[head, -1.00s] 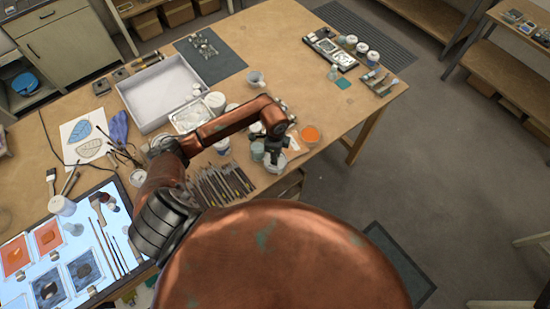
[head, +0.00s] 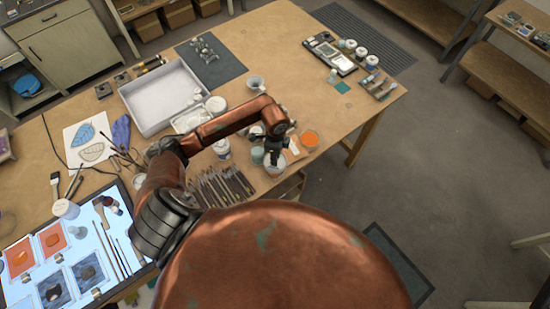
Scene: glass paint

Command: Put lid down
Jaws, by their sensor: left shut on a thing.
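My left gripper (head: 275,157) points down near the front right part of the worktable (head: 345,110). It is shut on a small pale thing, which seems to be the lid (head: 275,164); the jaws cover much of it. I cannot tell whether the lid touches what is below it. An open jar of orange paint (head: 309,138) stands just right of the gripper. A pale jar (head: 257,154) stands close on its left. My right gripper is not in view.
Several brushes (head: 222,188) lie left of the gripper, along the table's front. A lit panel (head: 105,270) is at lower left. The table between cup and right edge is mostly clear.

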